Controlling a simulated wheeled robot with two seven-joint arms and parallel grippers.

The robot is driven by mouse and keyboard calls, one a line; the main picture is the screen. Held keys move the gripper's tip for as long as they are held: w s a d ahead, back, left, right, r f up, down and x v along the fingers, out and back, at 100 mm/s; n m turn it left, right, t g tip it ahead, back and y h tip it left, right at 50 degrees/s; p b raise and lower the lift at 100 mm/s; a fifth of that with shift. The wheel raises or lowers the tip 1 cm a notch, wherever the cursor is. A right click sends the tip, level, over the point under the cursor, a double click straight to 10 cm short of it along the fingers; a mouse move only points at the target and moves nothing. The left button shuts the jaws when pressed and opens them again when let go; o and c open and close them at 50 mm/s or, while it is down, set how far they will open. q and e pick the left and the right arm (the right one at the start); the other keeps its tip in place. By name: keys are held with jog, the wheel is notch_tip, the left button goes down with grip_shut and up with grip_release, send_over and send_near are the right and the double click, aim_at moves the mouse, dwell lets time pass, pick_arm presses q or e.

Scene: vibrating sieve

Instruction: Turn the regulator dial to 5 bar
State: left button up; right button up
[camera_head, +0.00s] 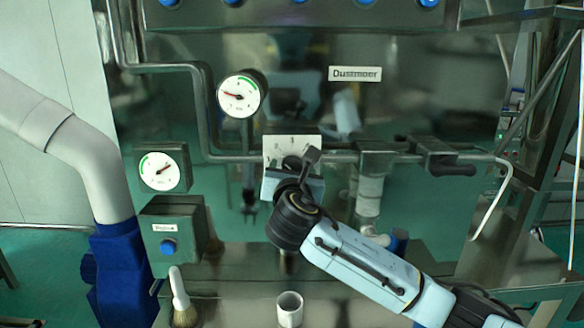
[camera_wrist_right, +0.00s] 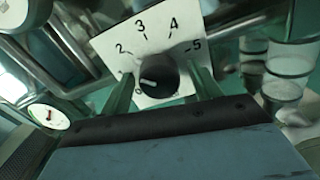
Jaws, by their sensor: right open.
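The regulator dial (camera_wrist_right: 157,75) is a black round knob with a short white mark, on a white scale plate (camera_wrist_right: 110,42) printed with 2, 3, 4 and 5. The mark lies on the knob's left side, toward the low end of the scale; its exact reading is unclear. My right gripper (camera_wrist_right: 163,76) is open, with one finger on each side of the knob; whether they touch it cannot be told. My left gripper is not in view.
A round gauge (camera_head: 239,95) on the pipe has its needle at the left. Another gauge (camera_head: 160,171) sits above a grey box with a blue button (camera_head: 168,247). Pipes and a valve (camera_head: 447,163) run beside the plate. A brush (camera_head: 182,305) and white cup (camera_head: 289,309) stand below.

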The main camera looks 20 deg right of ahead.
jog(key=shift+w, duration=0.1)
jog(key=shift+c, duration=0.3)
jog(key=c, duration=0.9)
